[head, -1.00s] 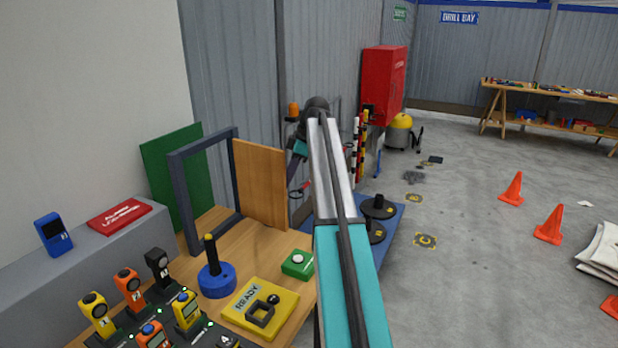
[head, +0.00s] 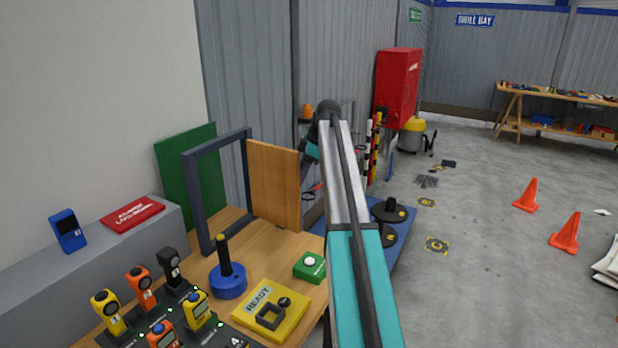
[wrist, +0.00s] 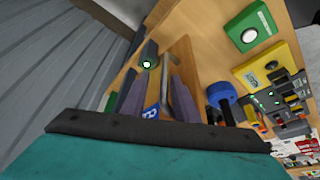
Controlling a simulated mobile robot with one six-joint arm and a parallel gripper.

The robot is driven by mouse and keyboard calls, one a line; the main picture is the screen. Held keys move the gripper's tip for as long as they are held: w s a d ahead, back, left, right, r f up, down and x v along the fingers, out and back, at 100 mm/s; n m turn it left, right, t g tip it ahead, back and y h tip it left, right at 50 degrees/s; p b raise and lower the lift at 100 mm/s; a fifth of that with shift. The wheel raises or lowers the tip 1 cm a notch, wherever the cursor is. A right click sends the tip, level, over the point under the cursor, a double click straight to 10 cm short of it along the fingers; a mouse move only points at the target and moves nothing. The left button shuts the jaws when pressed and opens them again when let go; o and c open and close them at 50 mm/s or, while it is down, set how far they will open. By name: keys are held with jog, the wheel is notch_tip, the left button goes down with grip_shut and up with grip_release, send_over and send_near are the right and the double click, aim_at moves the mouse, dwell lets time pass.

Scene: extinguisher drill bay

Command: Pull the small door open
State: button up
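The small door (head: 272,185) is a light wooden panel. It hangs at the right post of a dark upright frame (head: 203,215) on the wooden bench. The panel stands swung out from the frame, whose opening is clear. My gripper (wrist: 158,95) shows in the wrist view as two dark grey-purple fingers set apart. A thin metal bar (wrist: 177,85) shows between them; I cannot tell whether they touch it. In the head view my arm and the door hide most of the gripper, near the panel's outer edge.
The bench holds a blue base with a black post (head: 228,280), a green button box (head: 309,266), a yellow READY plate (head: 272,310) and several handheld meters. A green board (head: 187,178) stands behind the frame. Black discs lie on a blue mat at right. Floor farther right is mostly open.

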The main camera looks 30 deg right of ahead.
jog(key=shift+r, duration=0.1)
jog(key=shift+s, duration=0.1)
jog(key=v, duration=1.3)
jog(key=shift+r, duration=0.35)
jog(key=shift+d, duration=0.1)
